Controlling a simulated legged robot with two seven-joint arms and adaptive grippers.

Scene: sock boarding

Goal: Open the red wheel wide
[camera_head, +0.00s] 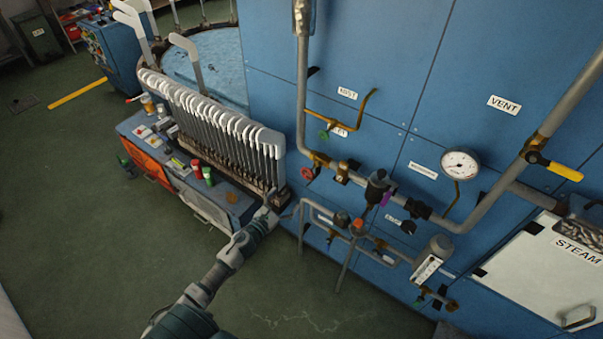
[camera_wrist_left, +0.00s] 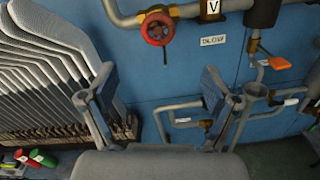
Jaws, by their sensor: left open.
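The red wheel (camera_head: 307,174) is a small round handwheel on a brass valve, low on the grey pipe along the blue panel. In the left wrist view the red wheel (camera_wrist_left: 158,28) is at the top, a little left of centre, facing the camera. My left gripper (camera_head: 276,203) is below and left of the wheel, apart from it. In the left wrist view its two fingers (camera_wrist_left: 156,88) are spread wide with nothing between them, and the wheel lies beyond them. My right gripper is in neither view.
A rack of grey, white-topped sock boards (camera_head: 215,120) stands close left of my left gripper. Grey pipes with an orange handle (camera_head: 358,225) lie to the right. A green wheel (camera_head: 324,134), pressure gauge (camera_head: 460,165) and yellow lever (camera_head: 565,172) are on the panel. The floor at left is largely clear.

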